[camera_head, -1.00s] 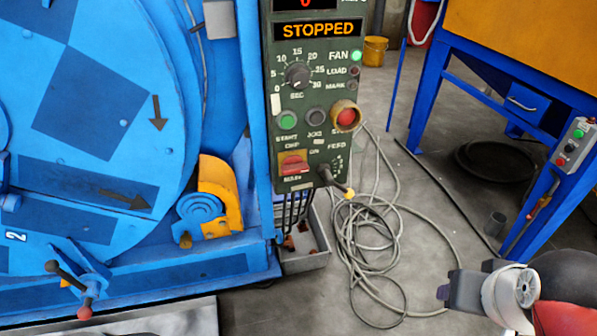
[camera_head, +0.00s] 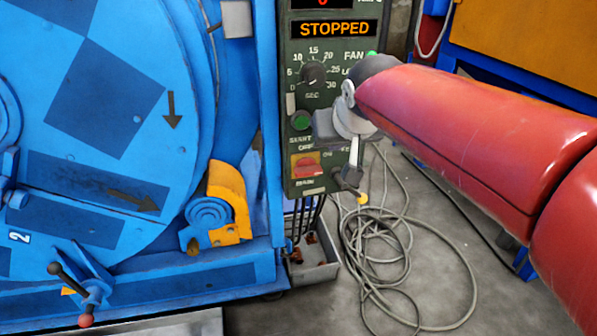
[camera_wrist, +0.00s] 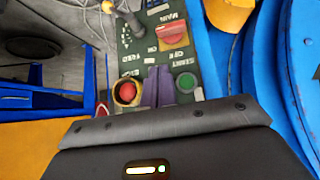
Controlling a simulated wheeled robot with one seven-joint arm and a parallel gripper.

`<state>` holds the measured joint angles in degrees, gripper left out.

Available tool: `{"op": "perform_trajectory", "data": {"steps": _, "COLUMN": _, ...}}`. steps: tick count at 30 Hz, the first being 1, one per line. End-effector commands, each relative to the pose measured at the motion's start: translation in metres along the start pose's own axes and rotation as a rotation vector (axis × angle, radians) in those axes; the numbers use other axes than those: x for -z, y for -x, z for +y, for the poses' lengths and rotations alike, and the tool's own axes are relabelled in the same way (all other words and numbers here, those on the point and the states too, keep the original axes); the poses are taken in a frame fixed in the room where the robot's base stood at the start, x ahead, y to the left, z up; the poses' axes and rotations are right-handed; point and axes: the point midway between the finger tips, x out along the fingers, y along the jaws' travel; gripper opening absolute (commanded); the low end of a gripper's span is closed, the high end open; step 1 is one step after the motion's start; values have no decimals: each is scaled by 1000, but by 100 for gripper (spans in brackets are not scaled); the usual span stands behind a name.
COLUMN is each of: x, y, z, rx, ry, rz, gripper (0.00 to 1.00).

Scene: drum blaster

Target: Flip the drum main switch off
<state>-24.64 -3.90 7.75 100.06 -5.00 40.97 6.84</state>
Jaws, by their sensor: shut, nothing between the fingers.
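The green control panel (camera_head: 322,90) stands beside the big blue drum (camera_head: 100,120). Its main switch (camera_head: 306,166) is a red handle on a yellow plate near the panel's bottom; in the head view the handle lies roughly level. The switch also shows in the wrist view (camera_wrist: 173,33). My gripper (camera_head: 322,124) is shut and empty in front of the panel, above and slightly right of the switch and apart from it. In the wrist view its fingers (camera_wrist: 157,75) lie between the green start button (camera_wrist: 185,82) and the red stop button (camera_wrist: 127,91). Contact with the panel cannot be told.
The display (camera_head: 334,28) reads STOPPED. A feed lever (camera_head: 350,178) sticks out at the panel's lower right. Loose grey cables (camera_head: 385,245) lie on the floor below. A yellow guard (camera_head: 228,195) is left of the panel. A blue-framed yellow machine (camera_head: 520,45) stands at the right.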

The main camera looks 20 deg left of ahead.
Motion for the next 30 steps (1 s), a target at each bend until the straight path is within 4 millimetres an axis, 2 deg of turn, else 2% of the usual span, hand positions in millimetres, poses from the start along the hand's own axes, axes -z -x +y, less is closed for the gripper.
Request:
{"op": "perform_trajectory", "data": {"steps": 1, "x": 7, "y": -10, "z": -13, "rx": 19, "ry": 14, "rz": 9, "gripper": 0}}
{"op": "perform_trajectory", "data": {"steps": 3, "x": 16, "y": -17, "z": -26, "rx": 37, "ry": 25, "rz": 21, "gripper": 0}}
{"op": "perform_trajectory", "data": {"steps": 6, "x": 23, "y": -22, "z": -36, "rx": 52, "ry": 34, "rz": 32, "gripper": 0}}
{"op": "perform_trajectory", "data": {"steps": 20, "x": 25, "y": -27, "z": -38, "rx": 55, "ry": 36, "rz": 33, "gripper": 0}}
{"op": "perform_trajectory", "data": {"steps": 26, "x": 25, "y": -56, "z": -39, "rx": 55, "ry": 36, "rz": 30, "gripper": 0}}
{"op": "perform_trajectory", "data": {"steps": 30, "x": 26, "y": -87, "z": -41, "rx": 54, "ry": 35, "rz": 29, "gripper": 0}}
